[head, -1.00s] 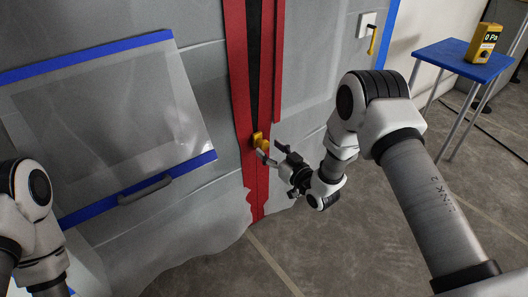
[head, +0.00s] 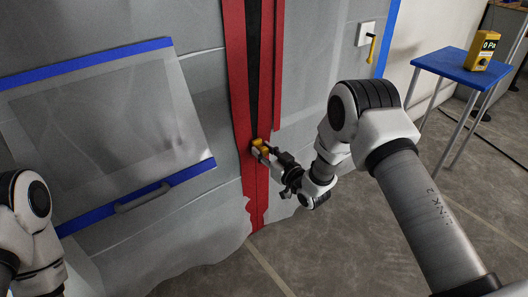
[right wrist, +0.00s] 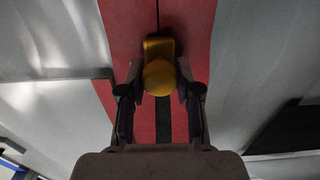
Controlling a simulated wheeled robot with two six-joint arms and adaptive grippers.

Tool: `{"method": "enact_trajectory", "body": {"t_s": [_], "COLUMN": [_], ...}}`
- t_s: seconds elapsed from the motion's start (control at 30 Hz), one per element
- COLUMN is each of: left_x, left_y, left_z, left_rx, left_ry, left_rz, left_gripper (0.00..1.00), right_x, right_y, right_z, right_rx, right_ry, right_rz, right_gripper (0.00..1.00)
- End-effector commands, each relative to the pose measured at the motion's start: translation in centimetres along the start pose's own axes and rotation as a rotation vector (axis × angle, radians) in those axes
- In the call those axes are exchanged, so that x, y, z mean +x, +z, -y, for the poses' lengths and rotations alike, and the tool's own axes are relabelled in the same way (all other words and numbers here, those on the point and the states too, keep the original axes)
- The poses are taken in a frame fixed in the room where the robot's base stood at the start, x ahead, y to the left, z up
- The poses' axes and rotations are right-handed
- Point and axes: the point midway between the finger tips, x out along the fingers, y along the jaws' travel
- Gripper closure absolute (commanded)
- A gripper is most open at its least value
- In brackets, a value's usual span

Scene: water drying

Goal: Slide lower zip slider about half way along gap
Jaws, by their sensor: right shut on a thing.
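The yellow lower zip slider (head: 261,146) sits on the red zip strip (head: 238,90) in the grey plastic sheet, at the bottom of the dark gap (head: 254,75). My right gripper (head: 265,154) is at the slider and shut on it. In the right wrist view the slider's round yellow knob (right wrist: 159,77) lies between the two fingers of the right gripper (right wrist: 160,88), with the red strip behind. Of my left arm only upper links show at the lower left of the head view; its gripper is out of view.
A clear window panel with blue tape (head: 90,50) and a grey handle (head: 143,197) are left of the zip. A white plate with a yellow lever (head: 371,47) is on the right. A blue stool (head: 463,64) holds a yellow meter (head: 482,50) reading 0 Pa.

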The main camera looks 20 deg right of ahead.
Motion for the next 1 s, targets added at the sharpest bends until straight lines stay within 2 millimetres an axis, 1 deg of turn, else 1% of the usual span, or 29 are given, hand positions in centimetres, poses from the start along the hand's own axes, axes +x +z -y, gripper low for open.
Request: {"method": "enact_trajectory", "body": {"t_s": [0.03,0.17,0.27,0.37,0.4,0.47,0.6,0.87,0.9,0.97,1.0], "left_x": [-1.0,-3.1,-5.3,-7.8,-8.9,-10.5,-14.1,-20.2,-21.1,-22.4,-23.3], "left_y": [0.0,0.0,0.0,0.0,0.0,0.0,0.0,0.0,0.0,0.0,0.0], "left_z": [0.0,0.0,0.0,-0.1,-0.1,-0.1,-0.1,-0.1,-0.1,-0.2,-0.2], "left_rx": [0.000,0.000,0.000,0.000,0.000,0.000,0.000,0.000,0.000,0.000,0.000], "left_ry": [0.000,0.000,0.000,0.000,0.000,0.000,0.000,0.000,0.000,0.000,0.000], "left_rz": [0.000,0.000,0.000,0.000,0.000,0.000,0.000,0.000,0.000,0.000,0.000], "left_gripper": [0.60,0.60,0.60,0.60,0.60,0.60,0.60,0.60,0.60,0.60,0.60], "right_x": [0.1,0.1,0.1,0.1,0.1,0.1,0.1,0.1,0.1,0.1,0.0], "right_y": [-1.2,-3.8,-6.6,-9.9,-11.3,-13.5,-18.5,-27.8,-29.3,-31.4,-32.8], "right_z": [0.0,0.0,-0.1,-0.1,-0.1,-0.1,-0.1,-0.1,-0.1,-0.1,-0.1], "right_rx": [-0.001,-0.001,-0.002,-0.001,-0.002,-0.002,-0.002,-0.002,-0.002,-0.001,-0.001], "right_ry": [0.000,0.000,0.000,0.000,0.001,0.001,0.001,0.001,0.001,0.001,0.001], "right_rz": [-0.002,-0.003,-0.004,-0.004,-0.005,-0.005,-0.005,-0.007,-0.007,-0.006,-0.007], "right_gripper": [1.00,1.00,1.00,1.00,1.00,1.00,1.00,1.00,1.00,1.00,1.00]}}
